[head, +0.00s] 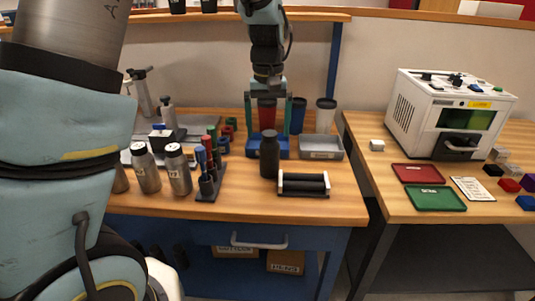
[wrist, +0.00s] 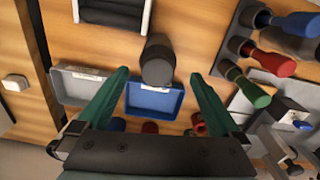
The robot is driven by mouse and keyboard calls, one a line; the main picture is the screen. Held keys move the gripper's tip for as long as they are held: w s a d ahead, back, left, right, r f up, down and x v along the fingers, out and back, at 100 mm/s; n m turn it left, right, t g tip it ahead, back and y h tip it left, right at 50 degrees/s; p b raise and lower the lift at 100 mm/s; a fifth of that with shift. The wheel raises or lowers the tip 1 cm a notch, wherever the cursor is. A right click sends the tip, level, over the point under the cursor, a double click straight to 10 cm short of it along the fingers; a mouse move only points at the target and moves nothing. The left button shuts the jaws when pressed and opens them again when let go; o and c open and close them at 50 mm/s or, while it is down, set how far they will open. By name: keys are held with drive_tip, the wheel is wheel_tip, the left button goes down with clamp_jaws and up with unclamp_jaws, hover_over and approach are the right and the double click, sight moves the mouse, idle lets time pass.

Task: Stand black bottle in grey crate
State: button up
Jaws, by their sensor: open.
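The black bottle (head: 269,157) stands upright on the wooden bench, just in front of the blue crate (head: 284,153). The grey crate (head: 321,154) is right of the blue one and looks empty. My gripper (head: 268,122) is open and empty, pointing down behind the bottle, over the blue crate. In the wrist view the bottle (wrist: 157,62) shows between the tips of my gripper (wrist: 158,76), with no finger touching it. The grey crate (wrist: 62,90) is left there and the blue crate (wrist: 155,100) lies beyond the bottle.
A black roller stand (head: 303,184) is right of the bottle. A rack of coloured-handled tools (head: 207,185) and metal canisters (head: 178,170) stand left. A white machine (head: 450,115) is on the right bench.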

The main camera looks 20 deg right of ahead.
sight(270, 158)
wheel_tip(270, 158, down, 4)
drive_tip(key=shift+f, duration=0.1)
drive_tip(key=shift+s+f+p, duration=0.2)
drive_tip(key=shift+f+p, duration=0.2)
drive_tip(key=shift+f, duration=0.9)
drive_tip(key=shift+s+f+p, duration=0.15)
drive_tip(key=shift+f+p, duration=0.25)
drive_tip(key=shift+f, duration=0.9)
clamp_jaws()
